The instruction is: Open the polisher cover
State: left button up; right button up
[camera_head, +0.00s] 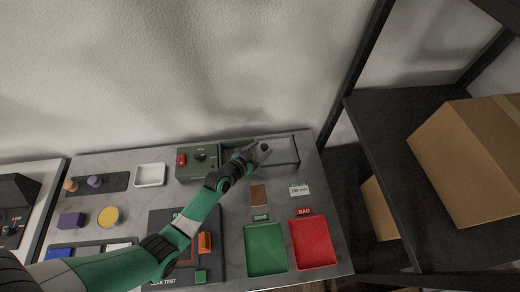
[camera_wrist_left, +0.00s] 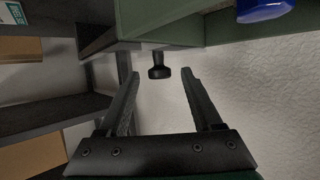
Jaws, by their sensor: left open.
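The polisher (camera_head: 197,163) is a green box with a red switch at the back of the bench. A grey-framed cover section (camera_head: 286,151) extends to its right and looks closed. My left gripper (camera_head: 262,152) is over this section, with its arm reaching in from the lower left. In the left wrist view a black knob (camera_wrist_left: 159,71) sticks out from a green surface (camera_wrist_left: 170,22). The open fingers (camera_wrist_left: 163,78) are on either side of the knob, near their tips, with gaps on both sides. My right gripper is not in view.
A green tray (camera_head: 265,248) and a red tray (camera_head: 314,242) lie at the front right. A brown plate (camera_head: 258,195) and a white label (camera_head: 299,191) lie behind them. A white dish (camera_head: 150,175) is to the left. A dark shelf with cardboard boxes (camera_head: 465,160) stands at right.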

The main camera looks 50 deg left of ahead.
pick_arm(q)
jog(key=p+v, duration=0.3)
jog(key=v, duration=0.8)
jog(key=shift+s+r, duration=0.2)
jog(key=shift+s, duration=0.1)
jog(key=shift+d, duration=0.15)
